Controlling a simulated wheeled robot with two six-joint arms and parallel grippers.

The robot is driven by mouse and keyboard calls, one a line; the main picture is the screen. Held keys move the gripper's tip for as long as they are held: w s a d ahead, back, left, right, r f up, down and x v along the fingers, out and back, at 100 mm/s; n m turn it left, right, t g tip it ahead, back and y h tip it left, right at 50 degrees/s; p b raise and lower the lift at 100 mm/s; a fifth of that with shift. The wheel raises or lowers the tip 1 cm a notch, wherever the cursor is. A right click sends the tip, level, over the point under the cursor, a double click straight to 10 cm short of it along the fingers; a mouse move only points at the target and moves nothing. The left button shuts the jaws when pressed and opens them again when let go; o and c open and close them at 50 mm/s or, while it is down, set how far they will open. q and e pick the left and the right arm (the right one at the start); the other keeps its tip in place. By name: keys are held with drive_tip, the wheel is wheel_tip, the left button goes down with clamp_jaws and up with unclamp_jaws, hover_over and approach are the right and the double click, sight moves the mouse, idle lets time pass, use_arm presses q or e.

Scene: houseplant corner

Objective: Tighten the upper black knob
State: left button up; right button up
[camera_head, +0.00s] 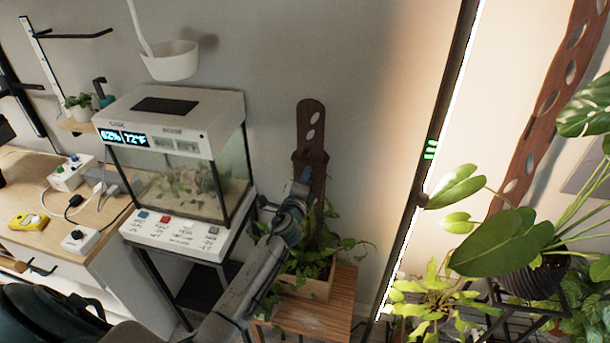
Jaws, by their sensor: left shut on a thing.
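A brown support plank (311,113) with oval holes stands upright against the wall, rising from a wooden planter box (312,287) with a leafy vine. My left arm reaches up from the bottom, and its gripper (304,177) is at the front of the plank, where the two plank pieces overlap. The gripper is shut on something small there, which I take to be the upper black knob. The knob itself is hidden by the fingers. No lower knob can be made out behind the arm. My right gripper is not in view.
A terrarium (180,180) with a lit display stands left of my arm on a white-topped stand. A wooden desk (30,180) with switch boxes is farther left. A thin dark post (428,150) and large leafy plants (500,240) stand to the right.

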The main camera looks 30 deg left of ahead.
use_arm(q)
drive_tip(key=shift+m+p, duration=1.75)
drive_tip(key=shift+m, duration=2.15)
drive_tip(key=shift+h, duration=0.3)
drive_tip(key=o, duration=1)
drive_tip(key=shift+s, duration=0.1)
drive_tip(key=shift+b+v, duration=0.3)
drive_tip(key=shift+v, duration=5.05)
